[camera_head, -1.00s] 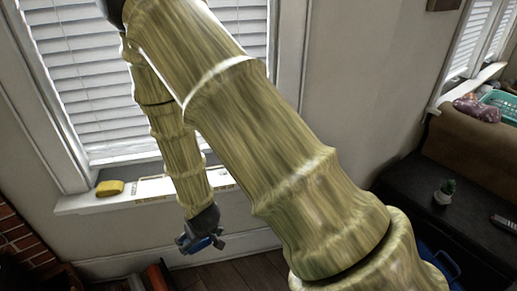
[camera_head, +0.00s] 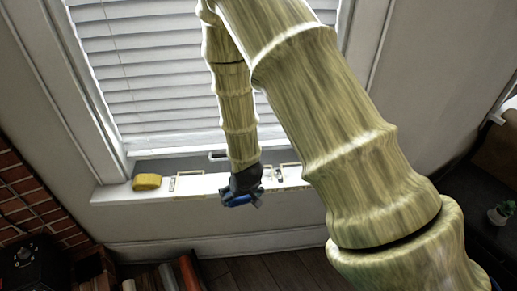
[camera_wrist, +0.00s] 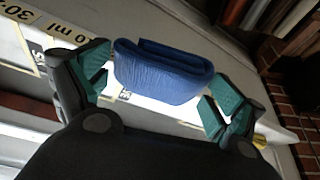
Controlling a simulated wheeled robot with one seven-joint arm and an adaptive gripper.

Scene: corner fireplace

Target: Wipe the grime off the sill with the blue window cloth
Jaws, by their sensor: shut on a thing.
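The blue window cloth (camera_wrist: 165,72) is a folded pad between the teal-lined fingers of my gripper (camera_wrist: 156,80) in the wrist view. My gripper (camera_head: 242,196) is shut on the cloth, which shows as a small blue patch (camera_head: 237,201) in the head view. It is at the front edge of the white window sill (camera_head: 112,193); I cannot tell whether the cloth touches it. The sill carries pale yellow-edged outlines and small dark marks. No grime can be told clearly, and my arm and gripper hide part of the sill.
A yellow sponge-like block (camera_head: 147,181) sits at the sill's left end. The closed blinds (camera_head: 150,75) rise behind. A brick surround (camera_head: 28,205) is at left, with upright book-like objects (camera_head: 190,273) on the floor below. A small potted plant (camera_head: 500,213) stands at right.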

